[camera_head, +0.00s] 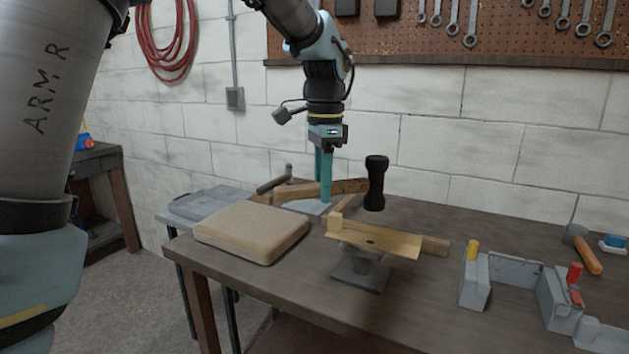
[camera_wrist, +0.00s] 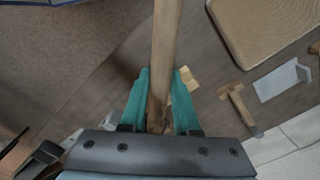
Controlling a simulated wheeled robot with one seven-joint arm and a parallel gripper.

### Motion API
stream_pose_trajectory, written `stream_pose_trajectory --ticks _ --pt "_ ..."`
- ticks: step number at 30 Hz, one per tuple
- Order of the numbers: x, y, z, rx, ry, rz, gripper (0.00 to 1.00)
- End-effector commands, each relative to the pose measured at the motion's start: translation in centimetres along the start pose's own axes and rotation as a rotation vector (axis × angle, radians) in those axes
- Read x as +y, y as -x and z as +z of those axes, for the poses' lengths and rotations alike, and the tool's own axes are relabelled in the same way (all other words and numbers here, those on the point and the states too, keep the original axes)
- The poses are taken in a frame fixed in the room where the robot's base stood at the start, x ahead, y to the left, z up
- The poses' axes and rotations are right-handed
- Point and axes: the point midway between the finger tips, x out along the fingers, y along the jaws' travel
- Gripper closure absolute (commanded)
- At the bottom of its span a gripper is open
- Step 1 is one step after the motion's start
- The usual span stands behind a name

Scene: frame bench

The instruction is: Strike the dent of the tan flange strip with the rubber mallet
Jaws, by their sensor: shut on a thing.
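My gripper (camera_head: 325,200) has its teal fingers shut on the wooden handle (camera_head: 347,187) of the rubber mallet. The handle also runs between the fingers (camera_wrist: 160,110) and up out of the wrist view. The black mallet head (camera_head: 376,183) stands upright at the handle's right end, in the air above the strip with a clear gap; its exact depth is hard to tell. The tan flange strip (camera_head: 395,243) lies across a dark grey stand (camera_head: 358,274) on the bench. A small dark spot near its middle looks like the dent. The mallet head is not visible in the wrist view.
A beige pad (camera_head: 252,232) lies left of the strip on the wooden bench (camera_head: 290,280). Grey fixtures with yellow and red handles (camera_head: 515,272) stand right. Another hammer (camera_head: 583,250) lies at the far right. Loose tools lie behind the pad. A block wall closes the back.

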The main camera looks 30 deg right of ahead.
Motion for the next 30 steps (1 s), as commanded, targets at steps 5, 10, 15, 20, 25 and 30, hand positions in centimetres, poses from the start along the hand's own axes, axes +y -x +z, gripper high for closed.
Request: stream_pose_trajectory --ticks 5,10,15,20,25,30 --pt "0.0 0.1 0.0 0.001 0.000 -0.001 1.00" --pt "0.0 0.2 0.1 0.002 0.001 -0.001 1.00" --pt "-0.1 -0.9 0.2 0.002 0.001 -0.001 1.00" --pt "0.0 -2.6 0.1 0.001 0.001 0.000 1.00" --pt "0.0 -3.8 0.1 0.002 0.000 -0.001 1.00" --pt "0.0 -4.0 0.1 0.002 0.000 -0.001 1.00"
